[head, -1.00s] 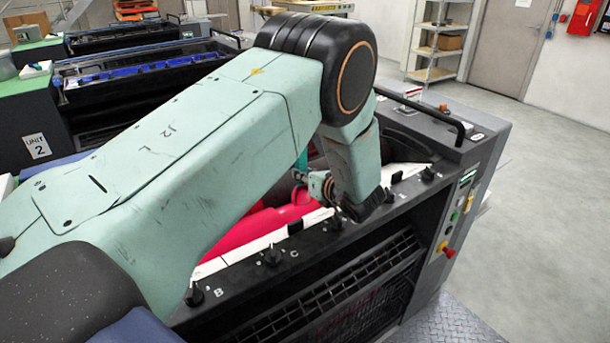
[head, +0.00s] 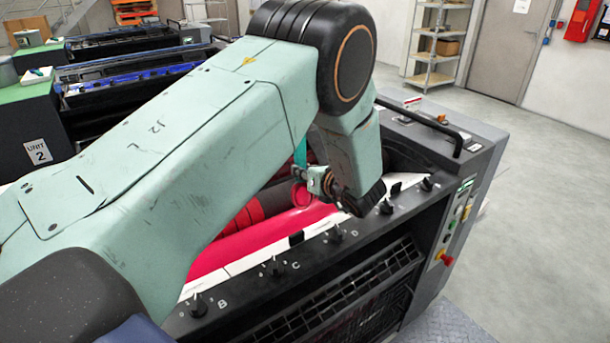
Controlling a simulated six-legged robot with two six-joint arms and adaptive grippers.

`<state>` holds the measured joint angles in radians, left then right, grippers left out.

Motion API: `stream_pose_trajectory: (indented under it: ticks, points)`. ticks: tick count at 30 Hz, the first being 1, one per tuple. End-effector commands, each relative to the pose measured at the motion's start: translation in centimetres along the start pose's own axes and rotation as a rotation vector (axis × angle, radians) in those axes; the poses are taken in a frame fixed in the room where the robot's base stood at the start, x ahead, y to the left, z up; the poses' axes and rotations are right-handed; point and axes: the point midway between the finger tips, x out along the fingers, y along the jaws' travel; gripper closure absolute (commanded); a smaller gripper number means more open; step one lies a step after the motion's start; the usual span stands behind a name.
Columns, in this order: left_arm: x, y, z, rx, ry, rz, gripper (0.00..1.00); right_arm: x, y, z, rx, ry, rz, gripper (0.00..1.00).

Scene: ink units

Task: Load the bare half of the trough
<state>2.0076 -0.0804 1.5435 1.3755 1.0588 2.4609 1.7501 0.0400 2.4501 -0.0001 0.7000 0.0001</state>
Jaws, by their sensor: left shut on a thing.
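The near unit's long trough (head: 229,266) shows as a pale strip behind a row of black keys. Magenta ink or a magenta roller (head: 235,245) lies along its left and middle part. The pale stretch (head: 408,176) at the right end looks bare. My left gripper (head: 318,182) hangs over the trough near the key marked D, partly hidden by my own wrist. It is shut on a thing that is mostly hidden. A teal piece (head: 300,152) shows beside it. A rounded red form (head: 302,194) lies just below; I cannot tell if it is held. My right gripper is not in view.
Black keys (head: 277,267) stand up along the trough's front edge. A black rail (head: 425,122) and a control panel (head: 462,210) are at the unit's right end. Unit 2 (head: 37,152) stands behind on the left. The floor on the right is clear.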

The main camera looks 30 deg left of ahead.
Motion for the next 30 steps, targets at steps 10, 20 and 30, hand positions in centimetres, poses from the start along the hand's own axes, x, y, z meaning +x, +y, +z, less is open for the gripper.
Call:
stream_pose_trajectory:
  ticks: [10, 20, 30]
  points:
    - [0.1, -0.8, 0.0, 0.000, -0.002, -0.001, 1.00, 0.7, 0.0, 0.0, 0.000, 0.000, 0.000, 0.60]
    - [0.5, -4.8, 0.7, -0.002, -0.002, -0.002, 1.00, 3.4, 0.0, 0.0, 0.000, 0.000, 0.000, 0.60]
    - [0.8, -8.7, 1.6, -0.003, -0.002, -0.001, 1.00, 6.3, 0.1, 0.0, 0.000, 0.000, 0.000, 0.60]
